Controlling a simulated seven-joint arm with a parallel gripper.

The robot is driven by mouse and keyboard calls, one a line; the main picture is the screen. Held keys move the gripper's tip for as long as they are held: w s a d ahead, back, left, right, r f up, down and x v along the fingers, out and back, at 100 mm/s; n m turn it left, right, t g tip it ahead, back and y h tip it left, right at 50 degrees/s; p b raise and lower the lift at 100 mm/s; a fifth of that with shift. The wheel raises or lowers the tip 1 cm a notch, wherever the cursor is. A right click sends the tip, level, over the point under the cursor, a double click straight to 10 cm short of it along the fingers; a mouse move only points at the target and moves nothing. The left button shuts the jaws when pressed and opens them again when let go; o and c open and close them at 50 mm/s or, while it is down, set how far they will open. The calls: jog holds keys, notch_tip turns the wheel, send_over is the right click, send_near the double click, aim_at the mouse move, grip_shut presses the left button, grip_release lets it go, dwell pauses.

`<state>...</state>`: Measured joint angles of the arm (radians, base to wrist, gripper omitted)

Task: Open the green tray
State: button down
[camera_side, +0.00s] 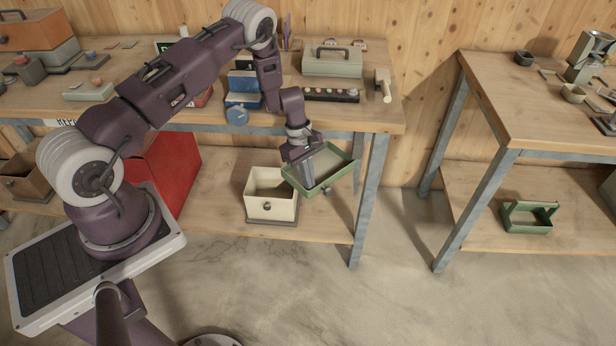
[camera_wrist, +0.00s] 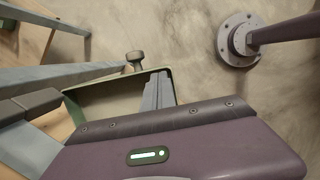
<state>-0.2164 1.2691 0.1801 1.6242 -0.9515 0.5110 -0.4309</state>
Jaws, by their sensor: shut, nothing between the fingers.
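The green tray (camera_side: 345,172) is a shallow open-topped tray with a green rim, below the edge of the workbench top. Its interior faces up in the side view. In the wrist view its wall and dark knob (camera_wrist: 136,58) show past my gripper (camera_wrist: 158,76). My gripper also shows in the side view (camera_side: 309,184), pointing down at the tray's left part. Its fingers are shut with nothing between them, and they overlap the tray's interior in the wrist view. I cannot tell whether they touch the tray. My wrist housing hides the near part of the tray in the wrist view.
A red cabinet (camera_side: 165,170) stands farther left. The bench's metal leg (camera_side: 369,200) is just right of the tray. The floor in front is clear.

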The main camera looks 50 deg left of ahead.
jog(key=shift+d+n, duration=0.3)
jog(key=shift+d, duration=0.25)
jog(key=d+n, duration=0.1)
jog(key=d, duration=0.1)
jog(key=w+d+n, duration=0.1)
jog(key=d, duration=0.1)
jog(key=d+n+t, duration=0.1)
jog(key=d+n, duration=0.1)
jog(key=shift+w+d, duration=0.15)
jog(key=shift+d, duration=0.25)
jog(key=shift+w+d, duration=0.4)
jog(key=shift+d, duration=0.4)
